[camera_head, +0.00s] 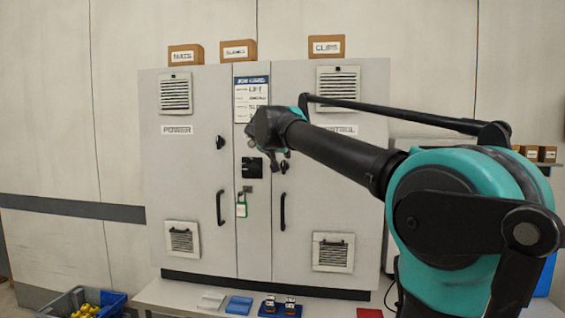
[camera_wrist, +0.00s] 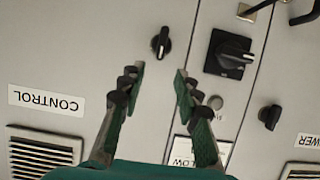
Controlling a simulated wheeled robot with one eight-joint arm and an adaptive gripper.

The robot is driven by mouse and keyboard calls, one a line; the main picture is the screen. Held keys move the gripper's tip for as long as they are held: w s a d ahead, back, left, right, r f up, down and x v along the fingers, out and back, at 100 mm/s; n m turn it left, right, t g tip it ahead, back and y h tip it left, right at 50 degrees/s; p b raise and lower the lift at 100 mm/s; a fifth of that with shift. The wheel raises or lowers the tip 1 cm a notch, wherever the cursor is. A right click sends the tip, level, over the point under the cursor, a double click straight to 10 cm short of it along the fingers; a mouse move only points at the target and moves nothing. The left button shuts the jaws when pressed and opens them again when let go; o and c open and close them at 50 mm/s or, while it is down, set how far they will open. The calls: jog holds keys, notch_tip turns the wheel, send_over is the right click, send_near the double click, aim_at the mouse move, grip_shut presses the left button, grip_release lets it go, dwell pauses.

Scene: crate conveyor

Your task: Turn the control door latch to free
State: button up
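The control door (camera_head: 335,200) is the right-hand door of a grey cabinet, and its label reads upside down in the wrist view (camera_wrist: 46,101). Its latch (camera_head: 284,167) is a small black knob, partly covered by my gripper (camera_head: 277,150) in the head view. In the wrist view the latch (camera_wrist: 160,42) shows clearly, its light-edged handle running roughly up and down the picture. My gripper (camera_wrist: 158,78) is open and empty. The latch lies just beyond the gap between the fingertips, with no visible contact.
A black rotary switch (camera_wrist: 230,53) and a round button (camera_wrist: 215,102) sit close beside the right finger. A bench (camera_head: 185,293) with small parts stands below.

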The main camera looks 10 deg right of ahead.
aim_at(283, 161)
jog(key=x, duration=0.7)
jog(key=shift+w+d+f, duration=0.15)
jog(key=shift+w, duration=0.15)
grip_shut()
